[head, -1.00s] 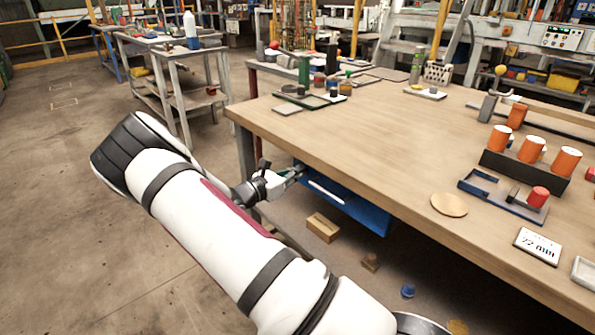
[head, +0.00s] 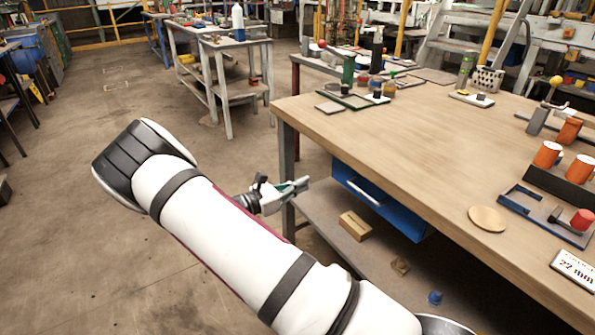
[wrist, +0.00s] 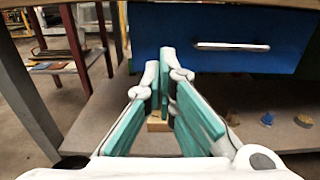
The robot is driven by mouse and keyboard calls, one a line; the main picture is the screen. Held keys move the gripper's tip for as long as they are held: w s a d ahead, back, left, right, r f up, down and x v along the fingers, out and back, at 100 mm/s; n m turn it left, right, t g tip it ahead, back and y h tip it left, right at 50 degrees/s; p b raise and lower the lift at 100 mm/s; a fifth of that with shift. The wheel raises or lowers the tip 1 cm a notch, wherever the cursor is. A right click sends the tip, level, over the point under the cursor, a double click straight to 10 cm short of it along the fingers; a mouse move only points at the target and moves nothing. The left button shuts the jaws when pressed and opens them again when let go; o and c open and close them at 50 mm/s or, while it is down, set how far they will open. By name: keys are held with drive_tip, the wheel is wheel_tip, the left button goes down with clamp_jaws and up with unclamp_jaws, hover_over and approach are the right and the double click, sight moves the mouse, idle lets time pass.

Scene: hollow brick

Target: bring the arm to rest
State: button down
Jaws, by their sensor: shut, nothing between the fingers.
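My arm (head: 245,238) stretches across the lower middle of the head view, bent at the elbow. Behind the fingers is the blue drawer (wrist: 215,38) with a pale bar handle. The drawer (head: 375,200) hangs under the benchtop in the head view, to the right of my gripper.
The wooden workbench (head: 400,140) fills the right side, with orange cylinders (head: 547,154) and a round disc (head: 487,219) on it. A wooden block (head: 355,225) lies on the shelf below. The floor (head: 70,230) to the left is open.

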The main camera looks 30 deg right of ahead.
drive_tip(key=shift+a, duration=0.15)
drive_tip(key=s+a+r+m+g+y, duration=0.2)
drive_tip(key=s+r+m+y, duration=0.35)
drive_tip(key=s+r, duration=0.35)
drive_tip(key=s+a+r+m+g+y, duration=0.3)
drive_tip(key=s+r+m+y, duration=0.3)
drive_tip(key=s, duration=0.5)
drive_tip(key=s+a+r+m+t+y, duration=0.35)
drive_tip(key=s+a, duration=0.25)
drive_tip(key=s, duration=0.5)
drive_tip(key=s+a+r+m+t+y, duration=0.2)
drive_tip(key=s+a+m+y, duration=0.15)
drive_tip(key=s+a, duration=0.5)
wheel_tip(320, 180, up, 24)
drive_tip(key=s+d+t+p, duration=0.1)
drive_tip(key=d+t+p, duration=0.1)
drive_tip(key=p, duration=2.1)
drive_tip(key=shift+s+r+t, duration=0.25)
drive_tip(key=shift+t, duration=0.3)
drive_tip(key=shift+h, duration=0.25)
